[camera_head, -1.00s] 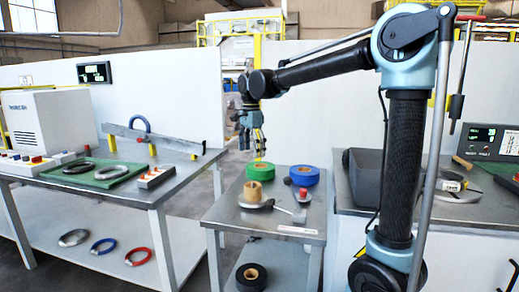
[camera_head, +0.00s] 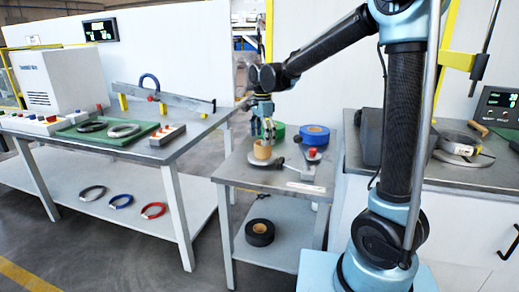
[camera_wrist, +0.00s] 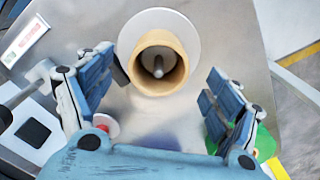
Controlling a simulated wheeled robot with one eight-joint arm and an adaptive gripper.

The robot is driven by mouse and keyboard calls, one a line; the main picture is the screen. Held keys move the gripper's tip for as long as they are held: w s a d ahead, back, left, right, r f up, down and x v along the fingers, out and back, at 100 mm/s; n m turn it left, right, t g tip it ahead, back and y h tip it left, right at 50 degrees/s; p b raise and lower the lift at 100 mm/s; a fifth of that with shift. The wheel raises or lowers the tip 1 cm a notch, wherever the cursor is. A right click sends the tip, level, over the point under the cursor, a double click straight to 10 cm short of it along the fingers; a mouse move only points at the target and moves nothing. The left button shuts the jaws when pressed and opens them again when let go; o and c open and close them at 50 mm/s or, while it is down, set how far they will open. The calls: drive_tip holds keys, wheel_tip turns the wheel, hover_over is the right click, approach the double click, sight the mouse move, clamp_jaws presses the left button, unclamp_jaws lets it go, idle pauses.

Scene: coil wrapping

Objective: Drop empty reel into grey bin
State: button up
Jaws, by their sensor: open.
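The empty reel is a tan tube (camera_head: 262,150) standing on a holder on the small middle table (camera_head: 238,169). In the wrist view the tan reel (camera_wrist: 140,65) is seen from above, around a dark central post, with a pale round disc beneath. My gripper (camera_head: 268,132) is open just above and beside the reel in the head view. In the wrist view its blue fingers (camera_wrist: 162,78) are spread to either side, with the reel slightly ahead between them. A dark grey bin-like box (camera_head: 369,137) stands on the right bench, partly hidden by my arm; its inside cannot be seen.
A blue tape roll (camera_head: 315,134) and a green roll (camera_head: 279,130) are behind the reel. A red-topped part (camera_head: 312,153) is beside it. A black roll (camera_head: 260,232) lies on the lower shelf. The left bench (camera_head: 70,149) holds several coils and a machine.

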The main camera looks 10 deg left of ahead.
sight(262, 147)
drive_tip(key=shift+f, duration=2.6)
drive_tip(key=c, duration=1.2)
drive_tip(key=o, duration=0.3)
drive_tip(key=shift+r, duration=0.1)
drive_tip(key=c, duration=0.4)
